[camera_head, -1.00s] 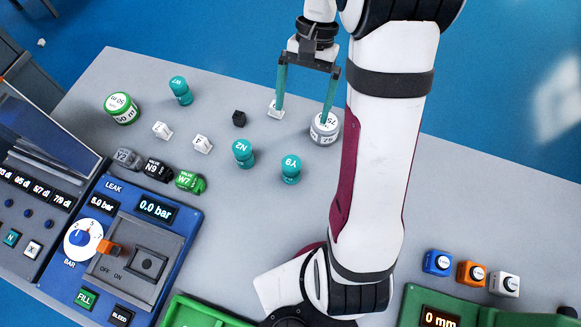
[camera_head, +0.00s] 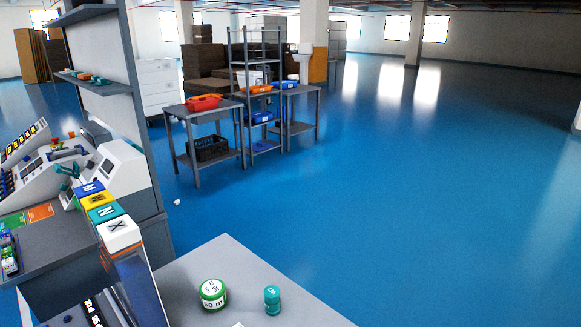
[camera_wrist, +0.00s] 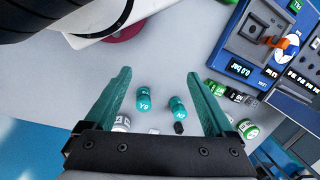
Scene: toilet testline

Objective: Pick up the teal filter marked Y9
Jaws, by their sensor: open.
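The teal filter marked Y9 (camera_wrist: 143,101) stands on the grey table in the wrist view, left of centre between my fingers in the picture. A second teal filter (camera_wrist: 178,105), apparently marked N2, stands just right of it. My gripper (camera_wrist: 158,74) is open, its two teal fingers spread either side of both filters in the picture, touching neither. Nothing is held. The head view does not show my gripper or Y9; it shows another teal filter (camera_head: 272,299), apparently marked W7, on the grey table corner (camera_head: 235,262).
In the wrist view, a black cube (camera_wrist: 179,128) lies near the filters. Valve pieces (camera_wrist: 216,88), a green-and-white canister (camera_wrist: 247,129) and the blue leak panel (camera_wrist: 238,50) are at right. The head view shows shelves, work tables (camera_head: 205,112) and open blue floor.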

